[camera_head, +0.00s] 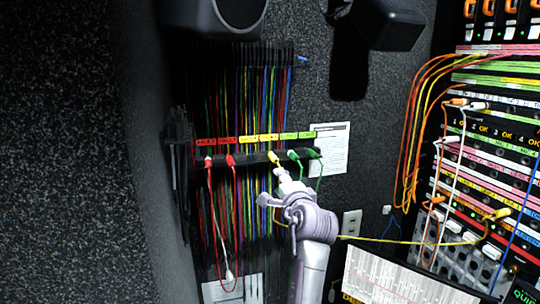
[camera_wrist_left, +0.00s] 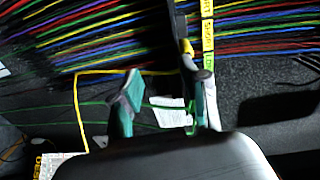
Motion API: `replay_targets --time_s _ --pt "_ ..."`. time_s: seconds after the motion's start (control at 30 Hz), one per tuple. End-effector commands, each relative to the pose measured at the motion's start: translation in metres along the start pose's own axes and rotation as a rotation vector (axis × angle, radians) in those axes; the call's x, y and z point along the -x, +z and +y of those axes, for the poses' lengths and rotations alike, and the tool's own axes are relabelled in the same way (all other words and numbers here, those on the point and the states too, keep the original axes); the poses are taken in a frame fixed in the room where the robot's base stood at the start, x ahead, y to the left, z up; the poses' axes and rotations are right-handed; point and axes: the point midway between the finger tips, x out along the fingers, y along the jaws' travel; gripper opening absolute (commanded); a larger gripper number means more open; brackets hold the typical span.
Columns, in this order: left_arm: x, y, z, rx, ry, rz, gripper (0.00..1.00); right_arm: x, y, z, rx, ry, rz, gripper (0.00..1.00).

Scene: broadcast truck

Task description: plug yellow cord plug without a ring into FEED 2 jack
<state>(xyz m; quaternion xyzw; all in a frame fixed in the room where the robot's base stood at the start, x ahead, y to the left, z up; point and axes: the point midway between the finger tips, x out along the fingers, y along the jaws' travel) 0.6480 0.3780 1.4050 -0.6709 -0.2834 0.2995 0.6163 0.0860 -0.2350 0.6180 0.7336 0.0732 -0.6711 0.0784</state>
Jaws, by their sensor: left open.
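A yellow plug (camera_head: 274,158) sits at the black jack strip (camera_head: 252,158), below the yellow labels (camera_head: 260,138). I cannot read which is FEED 2, nor tell whether the plug is fully seated or has a ring. My left gripper (camera_head: 283,176) is just below the plug. In the left wrist view, its fingers (camera_wrist_left: 165,98) are spread apart, with nothing visible held between them. The yellow plug (camera_wrist_left: 187,47) shows there beyond the right-hand finger, against the strip. A yellow cord (camera_wrist_left: 130,72) runs left from near it, then bends down. My right gripper is out of view.
Two red plugs (camera_head: 230,160) sit left on the strip, and two green plugs (camera_head: 294,154) sit right, close to my gripper. A patch bay (camera_head: 490,150) with looped cords stands right. Another yellow plug (camera_head: 503,212) is there. A white-topped box (camera_head: 395,280) is lower right.

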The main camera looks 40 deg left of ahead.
Motion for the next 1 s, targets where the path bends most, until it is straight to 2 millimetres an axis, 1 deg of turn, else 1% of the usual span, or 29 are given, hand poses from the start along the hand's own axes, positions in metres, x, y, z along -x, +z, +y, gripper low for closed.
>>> replay_targets --time_s 0.03,0.1,0.2,0.57,0.67,0.77,1.0 --pt "-0.001 -0.004 -0.012 -0.017 -0.018 -0.003 0.45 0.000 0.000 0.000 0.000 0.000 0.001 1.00" --pt "-0.002 -0.007 -0.023 -0.040 -0.036 -0.008 0.45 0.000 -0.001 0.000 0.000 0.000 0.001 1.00" --pt "-0.003 -0.009 -0.031 -0.057 -0.050 -0.013 0.45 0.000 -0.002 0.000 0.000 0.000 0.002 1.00" --pt "-0.003 -0.009 -0.033 -0.063 -0.053 -0.014 0.45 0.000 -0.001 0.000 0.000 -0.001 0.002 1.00" --pt "-0.006 -0.009 -0.033 -0.063 -0.053 -0.014 0.45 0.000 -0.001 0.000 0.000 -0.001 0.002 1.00" --pt "-0.014 -0.009 -0.033 -0.063 -0.053 -0.015 0.45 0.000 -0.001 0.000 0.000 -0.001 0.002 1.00" --pt "-0.047 -0.008 -0.035 -0.064 -0.053 -0.016 0.45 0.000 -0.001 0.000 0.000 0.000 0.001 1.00"
